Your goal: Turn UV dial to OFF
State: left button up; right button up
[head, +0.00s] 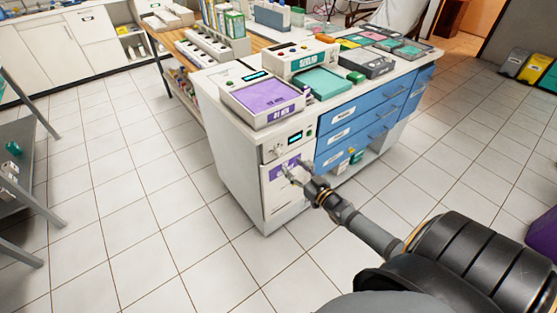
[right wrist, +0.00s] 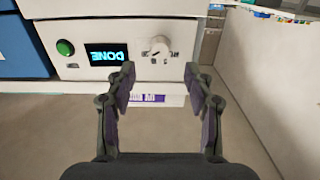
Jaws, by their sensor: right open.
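The UV dial (right wrist: 160,48) is a small pale knob on the white front panel of the cabinet (head: 235,143). In the right wrist view the panel appears upside down; the dial's pointer setting is too small to read. Beside it are a lit display (right wrist: 107,53) with cyan letters reading DONE and a round green button (right wrist: 66,47). My right gripper (right wrist: 160,75) is open and empty, its two fingers on either side of the dial's line and apart from it in the picture. In the head view this gripper (head: 287,172) is at the panel's front and partly covers a purple label. My left gripper is out of view.
A purple-topped tray unit (head: 262,96) and a green-topped unit (head: 320,83) stand on the cabinet top. Blue drawers (head: 350,129) are right of the panel. A grey shelf rack (head: 30,200) stands at far left. The tiled floor between is clear.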

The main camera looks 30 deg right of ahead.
aim_at(280, 155)
jog(key=w, duration=0.2)
jog(key=w+b, duration=0.1)
jog(key=w, duration=0.3)
jog(key=shift+w+a+f, duration=0.1)
jog(key=shift+w+a, duration=0.15)
jog(key=shift+w+b, duration=0.3)
jog(key=shift+w, duration=0.1)
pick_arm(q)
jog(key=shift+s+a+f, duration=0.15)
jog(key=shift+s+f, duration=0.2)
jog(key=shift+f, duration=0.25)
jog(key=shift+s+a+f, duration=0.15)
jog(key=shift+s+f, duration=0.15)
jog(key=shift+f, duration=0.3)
pick_arm(e)
jog(key=shift+c, duration=0.3)
jog(key=shift+c, duration=1.2)
grip_shut()
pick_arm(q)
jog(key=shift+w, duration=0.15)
